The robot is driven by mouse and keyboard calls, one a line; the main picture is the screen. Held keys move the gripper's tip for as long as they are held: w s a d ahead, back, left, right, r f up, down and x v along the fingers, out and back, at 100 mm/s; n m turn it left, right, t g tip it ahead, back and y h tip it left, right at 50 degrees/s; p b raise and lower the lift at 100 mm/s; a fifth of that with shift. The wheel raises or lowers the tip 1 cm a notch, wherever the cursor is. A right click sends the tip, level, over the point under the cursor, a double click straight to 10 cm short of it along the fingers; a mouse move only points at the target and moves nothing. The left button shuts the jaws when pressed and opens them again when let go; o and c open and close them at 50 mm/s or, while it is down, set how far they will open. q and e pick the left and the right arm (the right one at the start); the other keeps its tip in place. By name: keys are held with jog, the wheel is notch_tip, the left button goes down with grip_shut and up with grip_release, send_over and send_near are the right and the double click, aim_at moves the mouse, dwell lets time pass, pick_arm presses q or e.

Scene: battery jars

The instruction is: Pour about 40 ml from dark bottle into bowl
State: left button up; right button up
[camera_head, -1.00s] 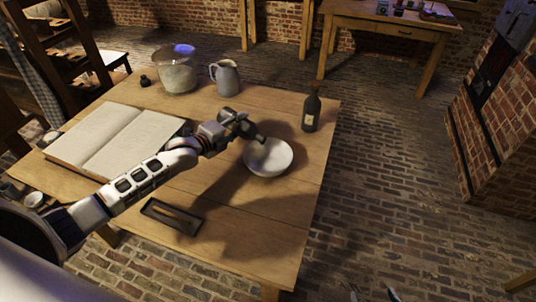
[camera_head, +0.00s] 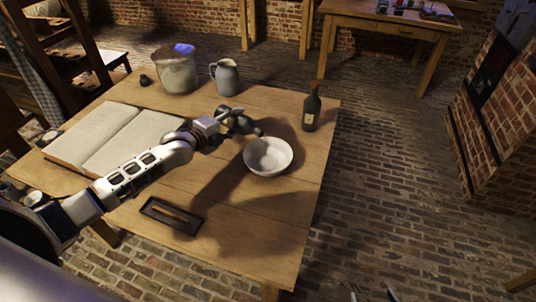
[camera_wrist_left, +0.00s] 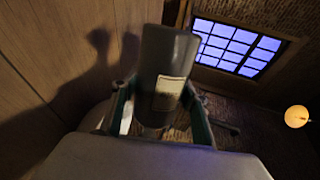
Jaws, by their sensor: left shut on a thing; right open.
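My left gripper (camera_head: 232,120) is shut on a dark bottle (camera_head: 246,126), held tilted above the table just left of the bowl. In the left wrist view the held bottle (camera_wrist_left: 165,60) is a dark grey cylinder with a cream label between the gripper's fingers (camera_wrist_left: 160,112). The white bowl (camera_head: 268,167) stands upright on the table; I cannot tell whether liquid is in it. Another dark bottle (camera_head: 311,112) with a pale label stands upright behind and right of the bowl. My right gripper (camera_head: 374,293) shows only its fingertips at the bottom edge, open and empty.
On the wooden table (camera_head: 265,220) lie an open book (camera_head: 105,140) and a small dark tray (camera_head: 172,215). A large jar (camera_head: 178,75) and a grey jug (camera_head: 226,78) stand at the back. The table's front right part is clear.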

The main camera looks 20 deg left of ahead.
pick_arm(q)
jog(key=shift+a+r+n, duration=0.1)
jog(key=shift+r+n, duration=0.2)
jog(key=shift+n, duration=0.1)
jog(key=shift+f+n+h+b, duration=0.15)
jog(key=shift+n+h+b, duration=0.2)
jog(key=shift+b, duration=0.45)
jog(key=shift+s+d+n, duration=0.1)
jog(key=shift+d+n, duration=0.25)
jog(key=shift+d+r, duration=0.1)
jog(key=shift+r, duration=0.15)
jog(key=shift+d, duration=0.1)
